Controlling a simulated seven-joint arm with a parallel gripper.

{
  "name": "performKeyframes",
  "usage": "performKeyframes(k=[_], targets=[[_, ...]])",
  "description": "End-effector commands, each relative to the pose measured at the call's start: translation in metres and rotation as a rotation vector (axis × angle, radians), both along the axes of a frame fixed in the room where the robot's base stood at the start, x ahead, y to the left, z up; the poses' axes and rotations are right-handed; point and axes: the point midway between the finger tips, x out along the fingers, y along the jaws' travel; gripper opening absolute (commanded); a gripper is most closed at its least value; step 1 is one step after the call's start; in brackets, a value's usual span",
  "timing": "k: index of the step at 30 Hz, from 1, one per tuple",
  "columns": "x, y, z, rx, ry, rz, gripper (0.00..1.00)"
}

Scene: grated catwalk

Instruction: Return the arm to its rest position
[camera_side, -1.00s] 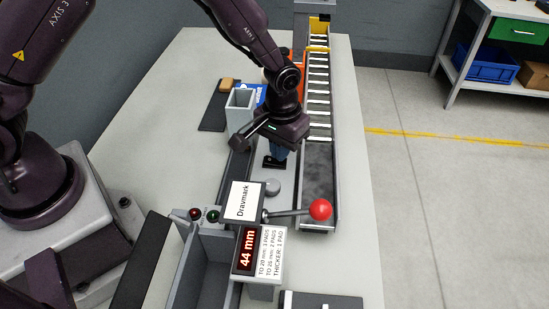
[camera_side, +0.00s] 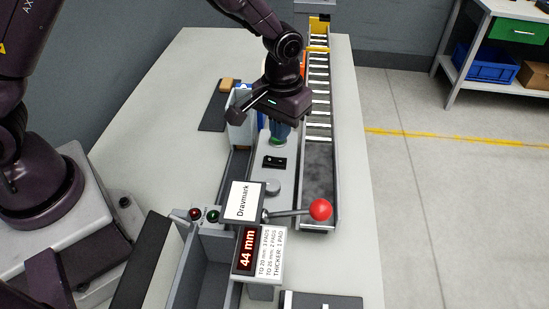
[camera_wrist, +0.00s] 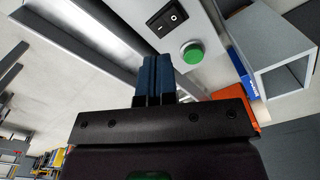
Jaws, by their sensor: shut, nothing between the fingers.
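My gripper (camera_side: 280,133) is above the grey machine bed in the side view, near the far end of the black rocker switch (camera_side: 274,162). Its blue fingers are together and empty; they also show in the wrist view (camera_wrist: 157,62). In the wrist view the rocker switch (camera_wrist: 166,15) and a green button (camera_wrist: 192,52) lie just beyond the fingertips, and the fingers appear apart from both. In the side view the gripper partly hides the green button.
A red-knobbed lever (camera_side: 320,209) sticks out by the display reading 44 mm (camera_side: 248,249). A roller conveyor (camera_side: 318,90) runs along the right. A grey square tube (camera_side: 238,133) stands left of my gripper. Blue and orange items are partly hidden behind my arm.

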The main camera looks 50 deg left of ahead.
Motion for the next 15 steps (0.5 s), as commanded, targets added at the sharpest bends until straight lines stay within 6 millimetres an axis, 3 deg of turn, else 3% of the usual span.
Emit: performKeyframes(k=[4, 7, 15], targets=[[-0.001, 0.000, 0.000, 0.001, 0.007, -0.032, 0.00], [-0.025, 0.006, -0.004, 0.012, 0.077, -0.114, 0.00], [-0.070, 0.030, 0.074, 0.001, 0.031, -0.249, 0.00]])
